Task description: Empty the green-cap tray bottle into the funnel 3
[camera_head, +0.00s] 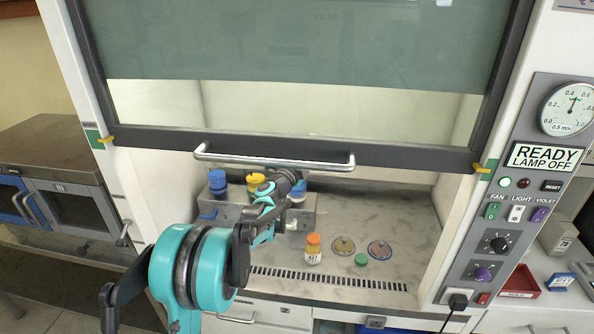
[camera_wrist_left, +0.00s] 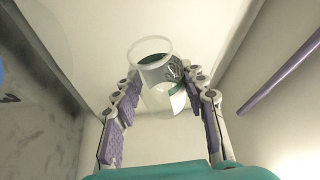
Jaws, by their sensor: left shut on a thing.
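My left arm reaches in under the sash, and its gripper (camera_head: 288,179) is above the back of the work surface, near the rack. In the left wrist view, the left gripper (camera_wrist_left: 160,82) is shut on a clear, uncapped bottle (camera_wrist_left: 155,72). The bottle's open round mouth shows, with a dark green and white label on its side. Its contents are not clear. A green cap (camera_head: 361,259) lies loose on the work surface. Two round ports or funnels, one yellowish (camera_head: 343,246) and one blue-rimmed (camera_head: 379,250), are behind it; their numbers are unreadable. My right gripper is not in view.
A grey rack (camera_head: 222,206) holds blue- and yellow-capped bottles, partly hidden by my arm. An orange-capped bottle (camera_head: 314,250) stands in front of it. The half-raised sash has a metal handle (camera_head: 275,159) above my arm. The work surface's right side is clear.

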